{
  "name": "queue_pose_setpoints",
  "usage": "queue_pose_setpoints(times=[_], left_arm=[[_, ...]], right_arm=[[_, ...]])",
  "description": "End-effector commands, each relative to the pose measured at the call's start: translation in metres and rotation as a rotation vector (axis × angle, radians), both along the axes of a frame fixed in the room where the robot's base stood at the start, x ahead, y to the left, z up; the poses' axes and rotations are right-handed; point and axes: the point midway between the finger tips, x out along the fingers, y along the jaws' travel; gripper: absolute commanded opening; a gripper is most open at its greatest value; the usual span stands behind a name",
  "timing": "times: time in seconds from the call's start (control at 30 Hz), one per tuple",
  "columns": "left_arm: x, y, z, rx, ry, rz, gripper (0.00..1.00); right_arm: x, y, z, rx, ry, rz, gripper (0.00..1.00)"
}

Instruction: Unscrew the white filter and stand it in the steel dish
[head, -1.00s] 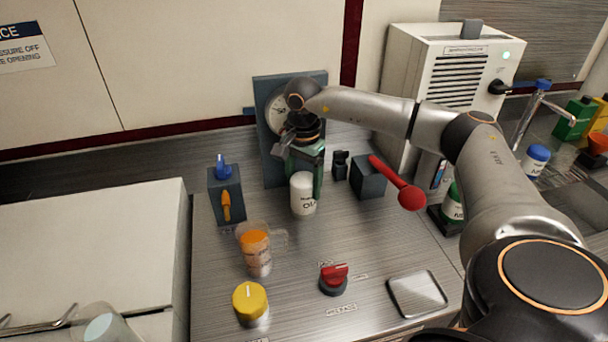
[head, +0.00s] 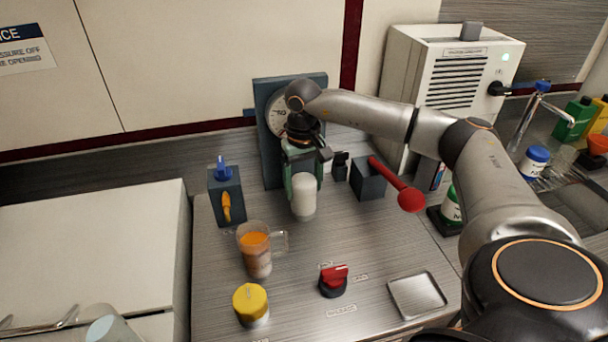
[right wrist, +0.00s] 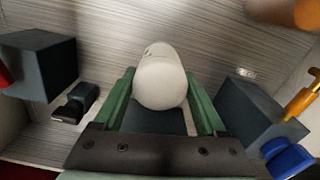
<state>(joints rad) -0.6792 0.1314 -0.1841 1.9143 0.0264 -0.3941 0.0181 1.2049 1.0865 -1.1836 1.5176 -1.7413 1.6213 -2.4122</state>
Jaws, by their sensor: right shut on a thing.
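The white filter (head: 304,198) is upright in front of the dark blue panel (head: 267,160) with the round gauge. My right gripper (head: 303,178) reaches down over it and is shut on its upper part. In the right wrist view the filter (right wrist: 161,82) sits between the green fingers. I cannot tell whether its threaded end is still engaged, as the gripper hides it. The steel dish (head: 417,296) is a shallow, empty square tray at the front right of the bench. My left gripper is not in view.
A red-knobbed lever (head: 409,198) on a dark block stands right of the filter. A clear jug with orange contents (head: 257,250), a yellow cap (head: 250,304) and a red rotary knob (head: 333,280) stand in front. A valve block (head: 227,198) is at left.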

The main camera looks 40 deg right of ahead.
Motion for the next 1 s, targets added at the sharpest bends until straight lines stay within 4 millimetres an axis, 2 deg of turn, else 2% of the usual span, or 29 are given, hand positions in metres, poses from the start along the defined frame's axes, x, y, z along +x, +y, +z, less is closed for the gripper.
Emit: queue_pose_setpoints(times=[0.07,0.1,0.3,0.57,0.67,1.0], left_arm=[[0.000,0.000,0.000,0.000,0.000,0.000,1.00],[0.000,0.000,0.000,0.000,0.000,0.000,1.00],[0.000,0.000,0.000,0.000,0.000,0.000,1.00],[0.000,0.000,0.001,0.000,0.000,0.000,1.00],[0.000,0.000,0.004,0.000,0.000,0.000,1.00],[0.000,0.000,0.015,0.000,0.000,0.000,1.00]], right_arm=[[0.000,0.000,0.000,0.000,0.001,0.000,0.25],[0.000,0.000,0.000,0.000,0.000,0.000,0.78],[0.000,0.000,0.000,0.000,0.000,-0.002,0.99],[0.000,0.000,0.000,0.000,0.000,-0.020,0.99],[0.000,0.000,0.001,0.000,0.001,-0.112,0.99],[0.000,0.000,0.001,0.000,0.001,-0.580,0.99]])
